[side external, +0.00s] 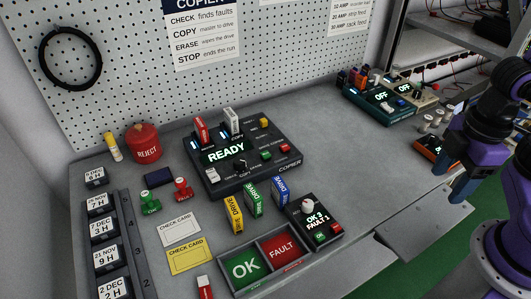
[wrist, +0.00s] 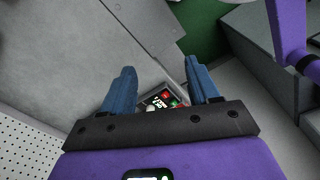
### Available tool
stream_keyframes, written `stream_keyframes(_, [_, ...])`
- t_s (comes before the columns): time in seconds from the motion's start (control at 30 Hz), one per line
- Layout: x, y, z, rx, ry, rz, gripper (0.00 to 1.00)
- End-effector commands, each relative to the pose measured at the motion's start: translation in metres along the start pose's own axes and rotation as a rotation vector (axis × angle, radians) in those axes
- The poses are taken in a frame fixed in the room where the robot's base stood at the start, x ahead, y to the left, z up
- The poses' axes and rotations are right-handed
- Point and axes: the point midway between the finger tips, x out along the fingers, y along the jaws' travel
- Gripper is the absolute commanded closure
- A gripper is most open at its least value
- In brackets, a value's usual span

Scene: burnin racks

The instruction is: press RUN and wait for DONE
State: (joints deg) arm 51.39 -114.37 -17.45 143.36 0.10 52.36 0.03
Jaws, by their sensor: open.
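A small dark device with an orange edge (side external: 428,148) sits on the bench at the right, partly hidden behind my arm. The COPIER (side external: 243,160) at the bench's middle reads READY. No DONE is legible.
An OK/FAULT tray (side external: 262,289) and a small counter box (side external: 318,224) stand at the front. Several coloured drives stand behind them. Two devices reading OFF (side external: 382,97) are at the back right. Bare bench (side external: 370,190) lies between the copier and my gripper.

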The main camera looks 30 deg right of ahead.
Motion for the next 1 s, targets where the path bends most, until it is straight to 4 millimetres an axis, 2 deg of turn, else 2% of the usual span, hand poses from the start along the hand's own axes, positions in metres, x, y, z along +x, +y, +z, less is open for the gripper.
stream_keyframes(0.13, [0.0000, 0.0000, 0.0000, 0.000, 0.000, 0.000, 0.40])
stream_keyframes(0.17, [0.0000, 0.0000, 0.0000, 0.000, 0.000, 0.000, 0.43])
stream_keyframes(0.33, [0.0000, 0.0000, 0.0000, 0.000, 0.000, 0.000, 0.98])
stream_keyframes(1.0, [0.0000, 0.0000, 0.0000, 0.000, 0.000, 0.000, 1.00])
